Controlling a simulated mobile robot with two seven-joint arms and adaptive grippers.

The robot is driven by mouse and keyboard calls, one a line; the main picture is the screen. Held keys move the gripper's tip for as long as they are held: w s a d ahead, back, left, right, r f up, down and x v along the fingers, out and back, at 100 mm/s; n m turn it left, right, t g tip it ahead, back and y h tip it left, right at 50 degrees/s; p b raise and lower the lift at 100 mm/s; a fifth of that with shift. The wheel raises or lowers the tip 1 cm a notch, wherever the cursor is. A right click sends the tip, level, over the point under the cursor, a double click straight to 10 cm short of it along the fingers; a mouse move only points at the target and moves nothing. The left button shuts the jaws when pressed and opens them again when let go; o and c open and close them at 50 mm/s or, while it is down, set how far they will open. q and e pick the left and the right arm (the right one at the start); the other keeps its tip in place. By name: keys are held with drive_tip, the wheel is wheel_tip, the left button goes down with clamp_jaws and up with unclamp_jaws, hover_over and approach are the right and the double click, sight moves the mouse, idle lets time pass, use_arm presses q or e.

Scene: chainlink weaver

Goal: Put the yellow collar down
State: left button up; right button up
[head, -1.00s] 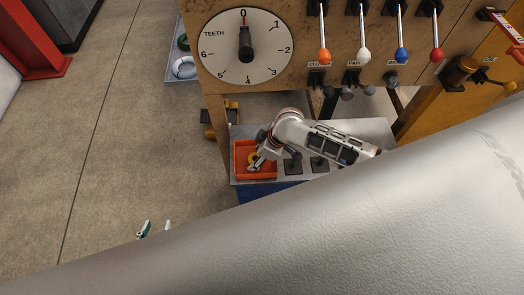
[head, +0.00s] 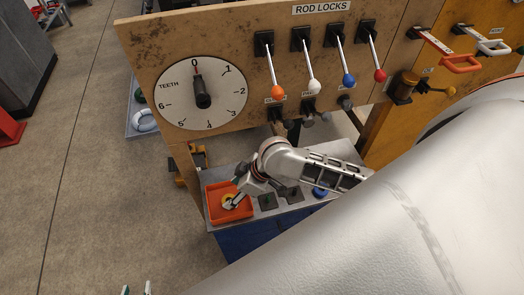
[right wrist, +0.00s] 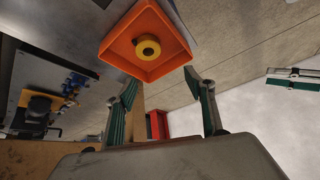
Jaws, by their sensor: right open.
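The yellow collar (head: 228,200) lies in the orange tray (head: 247,211) on the grey bench. In the right wrist view the collar (right wrist: 147,47) is a round ring with a dark hole, resting on the floor of the tray (right wrist: 120,47). My right gripper (head: 236,204) is at the tray in the head view and partly covers the collar. In the right wrist view its green-padded fingers (right wrist: 164,80) are spread, with nothing between them and the collar beyond their tips. My left gripper (head: 137,288) shows only its fingertips at the bottom edge, apart and empty.
Dark fixtures (head: 267,202) and a blue part (head: 320,191) stand on the bench right of the tray. A wooden panel with a dial (head: 225,94) and several coloured levers rises behind. A shelf with a white ring (head: 144,120) is back left.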

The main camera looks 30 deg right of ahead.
drive_tip(key=s+f+m+t, duration=0.3)
drive_tip(key=shift+a+f, duration=0.3)
drive_tip(key=shift+a, duration=0.1)
drive_tip(key=s+d+f+m+t+h, duration=0.2)
drive_tip(key=s+d+t, duration=0.1)
drive_tip(key=s+d, duration=0.4)
drive_tip(key=shift+s+d+f+h, duration=0.3)
drive_tip(key=shift+s+f, duration=0.05)
drive_tip(key=shift+s, duration=0.25)
